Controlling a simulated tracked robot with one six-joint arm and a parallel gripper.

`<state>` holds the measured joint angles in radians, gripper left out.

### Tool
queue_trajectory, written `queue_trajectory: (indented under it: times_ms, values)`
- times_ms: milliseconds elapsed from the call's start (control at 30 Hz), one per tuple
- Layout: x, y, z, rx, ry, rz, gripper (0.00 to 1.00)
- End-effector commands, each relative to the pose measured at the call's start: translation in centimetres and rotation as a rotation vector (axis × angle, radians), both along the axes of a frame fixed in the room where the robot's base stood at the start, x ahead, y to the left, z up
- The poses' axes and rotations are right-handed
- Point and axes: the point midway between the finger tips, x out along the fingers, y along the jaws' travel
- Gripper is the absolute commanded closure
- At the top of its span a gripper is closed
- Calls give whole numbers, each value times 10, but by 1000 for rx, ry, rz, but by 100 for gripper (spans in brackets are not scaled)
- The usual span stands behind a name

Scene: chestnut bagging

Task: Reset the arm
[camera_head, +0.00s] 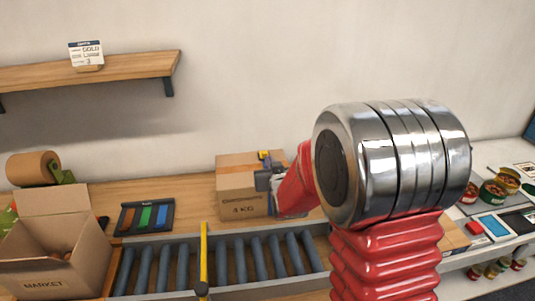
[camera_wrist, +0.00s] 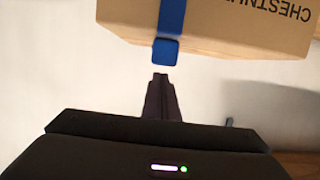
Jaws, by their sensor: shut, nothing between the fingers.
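My arm, with a red ribbed sleeve and a large metal joint, fills the right middle of the head view. My gripper (camera_head: 268,182) is small there, in front of the cardboard box marked "4 KG" (camera_head: 232,206) on the wooden counter. In the wrist view my gripper (camera_wrist: 160,80) is shut, its fingertips together and empty. The same box (camera_wrist: 230,22), lettered "CHESTNU", appears at the top, with a blue strip (camera_wrist: 167,45) on it just beyond the fingertips. A small gap shows between the fingertips and the strip.
A roller conveyor (camera_head: 165,268) with a yellow bar (camera_head: 204,260) runs along the front. An open "MARKET" box (camera_head: 45,262) stands at the left. A wall shelf (camera_head: 125,68) holds a price card (camera_head: 86,54). Bowls and jars (camera_head: 493,192) are at the right.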

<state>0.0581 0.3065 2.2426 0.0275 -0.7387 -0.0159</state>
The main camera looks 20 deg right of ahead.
Motion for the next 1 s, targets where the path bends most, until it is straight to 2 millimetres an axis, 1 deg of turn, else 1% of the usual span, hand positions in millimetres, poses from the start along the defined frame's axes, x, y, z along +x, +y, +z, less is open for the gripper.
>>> queue_trajectory:
  times_ms: [33, 133, 500, 667, 867, 1000]
  values:
    - [-4, 0, -1, 0, 1, 0, 100]
    - [-8, 1, -2, 0, -1, 0, 100]
    - [-10, 1, -3, 0, 0, 1, 100]
    - [-14, 3, 2, 2, 18, 3, 100]
    - [-30, 8, 16, 8, 79, 12, 100]
    - [-46, 12, 25, 13, 135, 19, 100]
